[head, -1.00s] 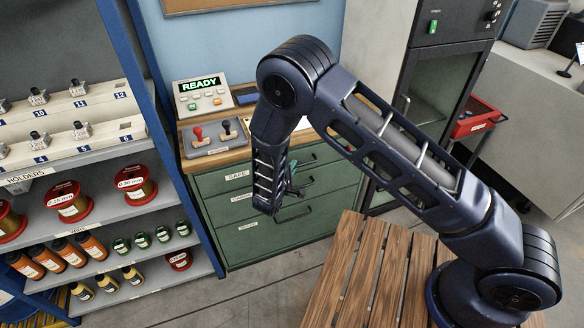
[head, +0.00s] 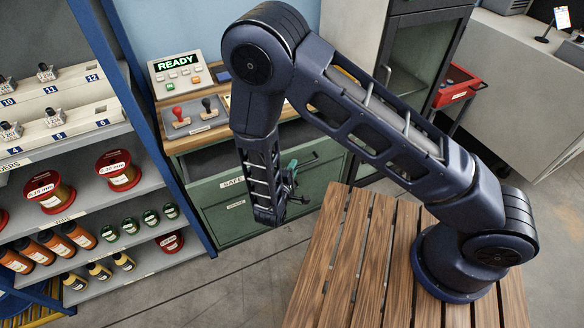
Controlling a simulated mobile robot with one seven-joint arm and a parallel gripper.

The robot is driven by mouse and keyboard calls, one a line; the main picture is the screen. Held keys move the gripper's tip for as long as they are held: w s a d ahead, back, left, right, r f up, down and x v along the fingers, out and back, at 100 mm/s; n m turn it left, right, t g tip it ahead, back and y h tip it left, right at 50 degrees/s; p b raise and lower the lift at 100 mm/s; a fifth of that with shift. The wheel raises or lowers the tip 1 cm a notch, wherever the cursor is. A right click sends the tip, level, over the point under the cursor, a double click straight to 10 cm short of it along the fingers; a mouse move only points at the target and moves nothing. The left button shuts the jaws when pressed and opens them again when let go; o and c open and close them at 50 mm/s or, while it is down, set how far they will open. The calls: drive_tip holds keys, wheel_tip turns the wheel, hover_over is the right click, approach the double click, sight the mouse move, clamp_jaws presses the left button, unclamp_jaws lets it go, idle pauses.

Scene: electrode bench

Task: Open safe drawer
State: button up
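The green drawer labelled SAFE (head: 231,183) is the top drawer of the cabinet under the counter. It stands pulled out, with a dark gap showing between its front and the counter edge. My gripper (head: 289,180) is at the right part of the drawer's front, near where its handle is. My forearm hides part of the drawer front and most of the gripper. I cannot see the fingertips clearly, so their hold on the handle cannot be told.
Shelves of spools and bottles (head: 88,200) stand at left. A slatted wooden table (head: 335,262) is in front. A red tray (head: 456,86) is at right.

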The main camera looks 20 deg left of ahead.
drive_tip(key=shift+o, duration=1)
drive_tip(key=s+r, duration=0.1)
drive_tip(key=s, duration=0.9)
drive_tip(key=shift+s+r, duration=0.3)
drive_tip(key=shift+s, duration=0.05)
drive_tip(key=w+m+t, duration=0.1)
drive_tip(key=w, duration=0.2)
drive_tip(key=w+f+m+t, duration=0.1)
drive_tip(key=w, duration=0.3)
drive_tip(key=w+m+t, duration=0.1)
drive_tip(key=w, duration=0.2)
drive_tip(key=shift+w+f, duration=0.25)
drive_tip(key=shift+w, duration=0.15)
clamp_jaws()
